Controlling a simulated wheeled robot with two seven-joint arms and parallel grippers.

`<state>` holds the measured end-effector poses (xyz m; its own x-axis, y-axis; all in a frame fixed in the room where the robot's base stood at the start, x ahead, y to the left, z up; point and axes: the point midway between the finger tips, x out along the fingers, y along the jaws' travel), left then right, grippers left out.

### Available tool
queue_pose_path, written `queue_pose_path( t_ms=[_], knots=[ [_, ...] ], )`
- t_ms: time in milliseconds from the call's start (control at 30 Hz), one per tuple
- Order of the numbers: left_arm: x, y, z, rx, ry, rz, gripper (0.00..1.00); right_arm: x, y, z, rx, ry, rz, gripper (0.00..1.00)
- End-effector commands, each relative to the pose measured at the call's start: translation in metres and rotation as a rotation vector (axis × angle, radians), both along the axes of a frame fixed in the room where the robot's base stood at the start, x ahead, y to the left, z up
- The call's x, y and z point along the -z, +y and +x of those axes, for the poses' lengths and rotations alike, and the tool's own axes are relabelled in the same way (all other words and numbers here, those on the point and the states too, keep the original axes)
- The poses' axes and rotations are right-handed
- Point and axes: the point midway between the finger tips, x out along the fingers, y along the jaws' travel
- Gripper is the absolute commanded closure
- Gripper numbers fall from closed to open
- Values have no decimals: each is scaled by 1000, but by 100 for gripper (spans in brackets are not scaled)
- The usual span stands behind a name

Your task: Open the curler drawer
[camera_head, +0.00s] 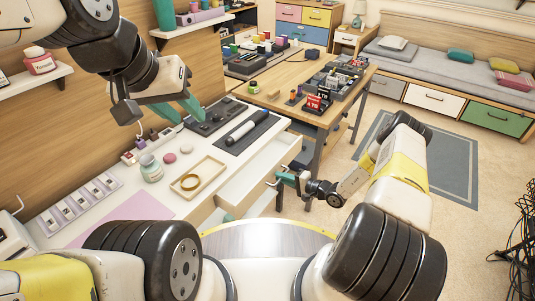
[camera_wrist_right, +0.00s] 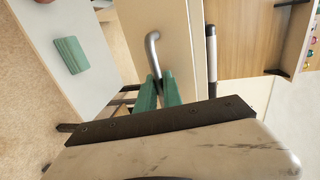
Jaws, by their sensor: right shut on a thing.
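The white vanity (camera_head: 112,205) has a drawer front (camera_head: 262,160) on its right side, with a silver handle. A long curler-like tool (camera_head: 248,126) lies on a dark mat on the vanity top. My right gripper (camera_head: 284,178) is at the handle (camera_head: 271,183), its green fingers shut on it. In the right wrist view, the curved handle (camera_wrist_right: 152,42) runs down to the closely spaced fingertips (camera_wrist_right: 157,88). My left gripper (camera_head: 188,108) hangs above the vanity top, its two green fingers apart and empty.
A gold ring lies in a wooden tray (camera_head: 198,178) beside a jar (camera_head: 151,168). A wooden desk (camera_head: 290,75) with small goods stands beyond the vanity. A teal block (camera_wrist_right: 70,54) rests on a pale surface in the wrist view. Open floor (camera_head: 470,215) lies right.

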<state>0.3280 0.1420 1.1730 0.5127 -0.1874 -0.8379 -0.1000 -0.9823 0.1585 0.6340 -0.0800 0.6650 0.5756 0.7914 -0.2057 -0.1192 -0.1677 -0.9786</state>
Motion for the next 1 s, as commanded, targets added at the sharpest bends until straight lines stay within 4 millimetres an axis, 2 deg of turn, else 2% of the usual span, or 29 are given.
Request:
queue_pose_path(
  t_ms=[33, 200, 500, 700, 1000],
  knots=[
    [0, 0, 0, 0, 0, 0, 64, 1, -16, -10, 6, 5, -2, 100],
    [0, 0, 0, 0, 0, 0, 64, 1, -57, -40, 5, 3, -2, 100],
    [0, 0, 0, 0, 0, 0, 64, 1, -109, -79, 3, 2, -2, 100],
    [0, 0, 0, 0, 0, 0, 64, 1, -123, -90, 1, 2, -1, 100],
    [0, 0, 0, 0, 0, 0, 64, 1, -126, -92, -1, 1, -1, 100]
  ],
)
